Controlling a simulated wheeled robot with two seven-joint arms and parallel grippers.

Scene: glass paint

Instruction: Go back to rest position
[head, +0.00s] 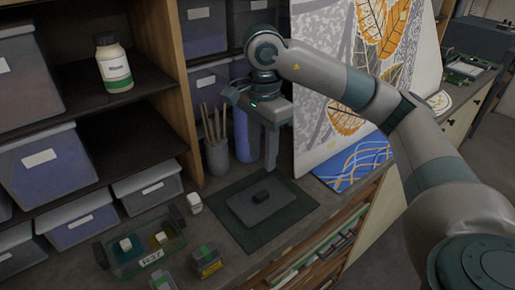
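My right arm comes in from the right and reaches over the workbench. Its gripper (270,168) points down above the far edge of a dark green mat (227,222). One long grey finger shows clearly; the other cannot be made out, so its opening is unclear. I see nothing held in the gripper. My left gripper is not in view.
A cup of brushes (216,157) and a purple cylinder (245,140) stand behind the gripper. A tray of jars (150,250) is at front left. Shelves with bins (45,165) and a white bottle (114,65) fill the left.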

